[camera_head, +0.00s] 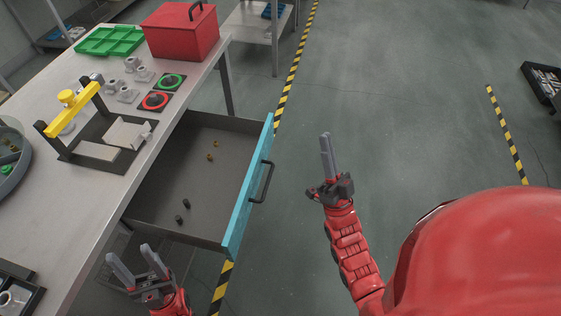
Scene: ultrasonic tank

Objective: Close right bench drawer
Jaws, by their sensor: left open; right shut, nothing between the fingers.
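The bench drawer (232,205) is pulled out from under the right side of the bench (62,225). It has a blue front and a dark bar handle (263,182) on its outer face. A few small dark and brass-coloured pieces lie inside it. My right gripper (327,150) is shut and empty, over the floor to the right of the handle and apart from it. My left gripper (136,266) is open and empty, near the drawer's front-left corner by the bench edge. Whether it touches anything I cannot tell.
On the bench stand a red box (181,34), a green tray (109,41), a yellow-handled fixture (75,108), red and green ring parts and a grey round bin (11,160). The floor right of the drawer is clear, with yellow-black tape (291,75) on it.

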